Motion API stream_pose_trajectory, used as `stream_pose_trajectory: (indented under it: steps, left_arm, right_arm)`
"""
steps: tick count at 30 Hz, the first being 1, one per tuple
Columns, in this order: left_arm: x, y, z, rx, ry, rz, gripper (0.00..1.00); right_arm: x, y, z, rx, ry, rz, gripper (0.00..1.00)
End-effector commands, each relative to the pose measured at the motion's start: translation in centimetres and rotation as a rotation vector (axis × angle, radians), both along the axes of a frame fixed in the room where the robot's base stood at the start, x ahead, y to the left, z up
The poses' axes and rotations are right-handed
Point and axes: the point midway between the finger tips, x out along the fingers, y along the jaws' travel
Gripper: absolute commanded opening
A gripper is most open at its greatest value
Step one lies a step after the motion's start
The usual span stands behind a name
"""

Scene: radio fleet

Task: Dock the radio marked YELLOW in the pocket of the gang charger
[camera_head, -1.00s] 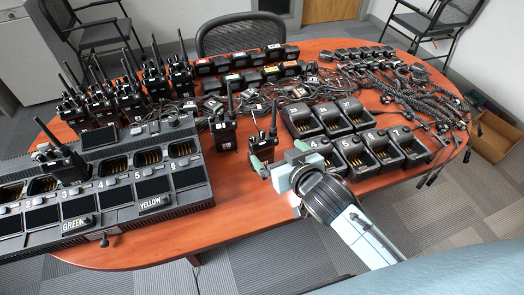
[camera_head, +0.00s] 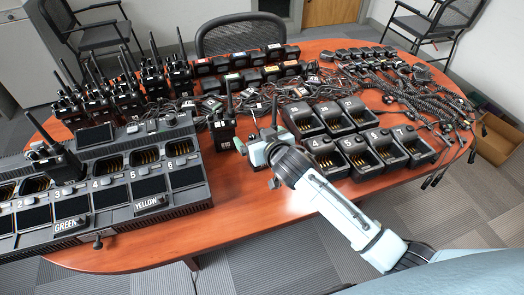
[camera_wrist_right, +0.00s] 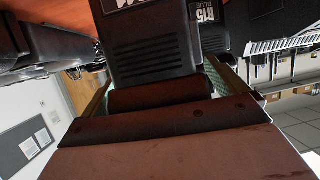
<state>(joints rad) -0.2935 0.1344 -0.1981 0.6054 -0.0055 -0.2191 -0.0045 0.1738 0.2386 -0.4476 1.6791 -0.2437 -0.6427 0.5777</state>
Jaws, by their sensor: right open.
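The gang charger (camera_head: 105,215) lies along the left of the table, with YELLOW and GREEN plates on its front; the YELLOW plate (camera_head: 149,202) is at the right. My right gripper (camera_head: 254,143) is open at the table's middle, at a standing black radio (camera_head: 264,131) that it partly hides. In the right wrist view a black radio body (camera_wrist_right: 152,48) stands between my open fingers (camera_wrist_right: 155,92); its label is cut off. Behind it a radio (camera_wrist_right: 212,22) carries a "B15 BLUE" label. Another standing radio (camera_head: 222,132) is just left of my gripper. I cannot read any YELLOW mark on a radio.
A radio (camera_head: 58,163) sits in a left pocket of the charger; the right pockets look empty. Several radios (camera_head: 125,98) stand at the back left. Single chargers (camera_head: 362,158) stand right of my gripper. Coiled-cord microphones (camera_head: 420,95) crowd the table's right.

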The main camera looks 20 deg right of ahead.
Motion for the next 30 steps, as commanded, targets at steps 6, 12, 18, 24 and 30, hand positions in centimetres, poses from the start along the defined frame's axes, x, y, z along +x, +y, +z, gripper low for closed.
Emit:
stream_pose_trajectory:
  steps: [6,12,18,24,30]
  left_arm:
    - [0.1,0.3,0.0,0.004,-0.002,-0.001,0.36]
    - [0.2,-0.1,0.0,-0.001,-0.004,0.001,0.36]
    - [0.3,-0.3,0.0,-0.005,-0.006,0.001,0.36]
    - [0.4,-0.4,0.0,-0.005,-0.007,0.001,0.36]
    - [0.4,-0.4,0.3,-0.006,-0.006,0.001,0.36]
  right_arm:
    - [0.1,0.0,-0.1,0.000,0.001,0.000,0.98]
    - [0.1,0.0,-0.1,0.000,0.001,0.000,0.75]
    - [0.1,0.0,-0.1,0.000,0.001,0.000,0.48]
    - [0.1,0.0,0.1,0.000,-0.003,0.001,0.37]
    - [0.2,0.0,0.9,0.002,-0.005,0.001,0.37]
